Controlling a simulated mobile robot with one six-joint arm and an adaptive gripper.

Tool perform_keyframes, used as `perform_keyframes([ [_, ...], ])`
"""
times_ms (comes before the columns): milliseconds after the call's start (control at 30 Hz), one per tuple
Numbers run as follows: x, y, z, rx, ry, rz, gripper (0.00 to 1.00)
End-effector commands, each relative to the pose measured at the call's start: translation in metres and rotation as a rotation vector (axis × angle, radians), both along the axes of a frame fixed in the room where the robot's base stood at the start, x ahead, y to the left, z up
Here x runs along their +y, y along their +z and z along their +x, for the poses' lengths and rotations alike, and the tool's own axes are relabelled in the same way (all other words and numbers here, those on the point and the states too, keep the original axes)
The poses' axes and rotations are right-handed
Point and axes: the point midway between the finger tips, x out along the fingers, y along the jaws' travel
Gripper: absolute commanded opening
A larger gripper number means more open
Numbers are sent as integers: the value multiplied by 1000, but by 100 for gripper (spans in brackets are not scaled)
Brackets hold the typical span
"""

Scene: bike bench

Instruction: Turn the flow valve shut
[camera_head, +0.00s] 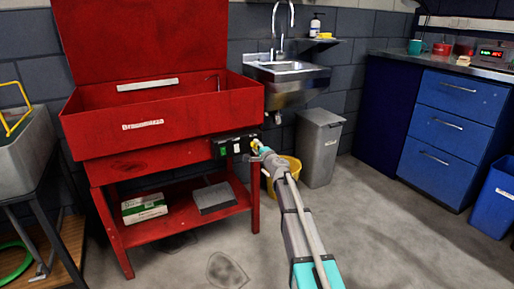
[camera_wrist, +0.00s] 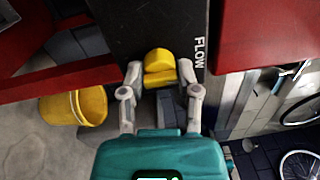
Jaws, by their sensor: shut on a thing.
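The flow valve is a yellow knob (camera_wrist: 158,62) on a black panel marked FLOW in the wrist view. In the head view the black panel (camera_head: 222,147) sits on the front of the red parts washer (camera_head: 165,125), at its lower right. My gripper (camera_wrist: 160,74) is at the knob, with one finger on each side, and is shut on it. In the head view my gripper (camera_head: 258,147) reaches the right end of the panel and hides most of the knob.
A yellow bucket (camera_head: 291,166) stands on the floor behind my arm, right of the washer's leg. A grey bin (camera_head: 320,150) and a steel sink (camera_head: 288,82) are behind it. Blue drawers (camera_head: 452,125) stand at the right.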

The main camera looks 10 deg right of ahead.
Motion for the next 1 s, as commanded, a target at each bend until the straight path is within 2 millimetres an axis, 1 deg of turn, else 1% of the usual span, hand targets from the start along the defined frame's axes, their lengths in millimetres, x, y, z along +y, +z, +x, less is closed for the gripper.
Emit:
perform_keyframes([
  [67, 1, 0, 0, 0, 1, -2, 0],
  [100, 1, 0, 0, 0, 1, -2, 44],
  [267, 1, 0, 0, 0, 1, -1, 74],
  [300, 0, 0, 0, 0, 0, -1, 75],
  [733, 2, 1, -3, 0, 7, -9, 75],
  [867, 9, 2, -12, -1, 36, -49, 75],
  [967, 20, 3, -26, 2, 79, -109, 75],
  [1000, 25, 2, -34, 3, 102, -140, 75],
])
